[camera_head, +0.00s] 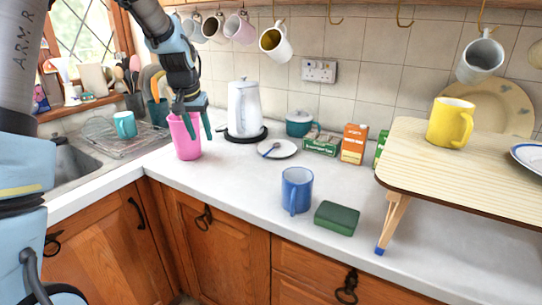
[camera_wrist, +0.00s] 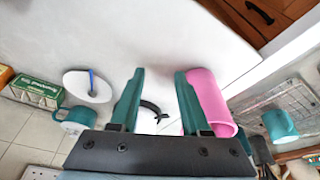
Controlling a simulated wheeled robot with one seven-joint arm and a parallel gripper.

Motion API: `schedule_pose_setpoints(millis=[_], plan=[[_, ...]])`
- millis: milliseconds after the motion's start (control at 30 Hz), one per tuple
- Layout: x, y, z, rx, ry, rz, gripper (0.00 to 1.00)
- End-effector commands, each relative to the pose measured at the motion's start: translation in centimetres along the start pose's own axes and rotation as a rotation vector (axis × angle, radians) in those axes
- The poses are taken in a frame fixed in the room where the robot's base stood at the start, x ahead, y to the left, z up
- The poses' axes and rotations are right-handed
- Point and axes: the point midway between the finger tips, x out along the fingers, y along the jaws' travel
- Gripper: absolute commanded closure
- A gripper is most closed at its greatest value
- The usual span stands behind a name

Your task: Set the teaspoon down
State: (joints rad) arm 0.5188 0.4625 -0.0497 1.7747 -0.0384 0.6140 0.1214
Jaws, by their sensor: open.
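The teaspoon (camera_head: 270,150), with a blue handle, lies on a white saucer (camera_head: 288,151) on the worktop. The teaspoon (camera_wrist: 92,80) and saucer (camera_wrist: 75,87) also show at the left of the wrist view. My gripper (camera_head: 193,130) is open beside the pink tumbler (camera_head: 187,147), well to the left of the saucer. In the wrist view nothing is held between the fingers of my gripper (camera_wrist: 159,75). The pink tumbler (camera_wrist: 208,100) is just outside the right finger there; I cannot tell whether they touch.
A white kettle (camera_head: 243,108) stands right of my gripper. A blue mug (camera_head: 297,190) and green block (camera_head: 337,217) are near the front. A raised wooden stand (camera_head: 430,168) is at right.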

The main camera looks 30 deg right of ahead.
Motion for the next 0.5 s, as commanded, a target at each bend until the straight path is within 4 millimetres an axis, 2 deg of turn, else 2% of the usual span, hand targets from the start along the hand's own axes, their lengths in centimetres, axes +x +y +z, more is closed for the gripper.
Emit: schedule_pose_setpoints(millis=[33, 100, 233, 333, 500], plan=[[1.8, 3.3, -2.7, 0.065, 0.017, 0.023, 0.53], [3.1, 7.2, -5.7, 0.134, 0.039, 0.049, 0.53], [4.5, 13.0, -9.2, 0.229, 0.069, 0.087, 0.53], [5.1, 15.7, -10.5, 0.271, 0.083, 0.105, 0.53], [6.1, 17.2, -11.2, 0.291, 0.088, 0.114, 0.53]])
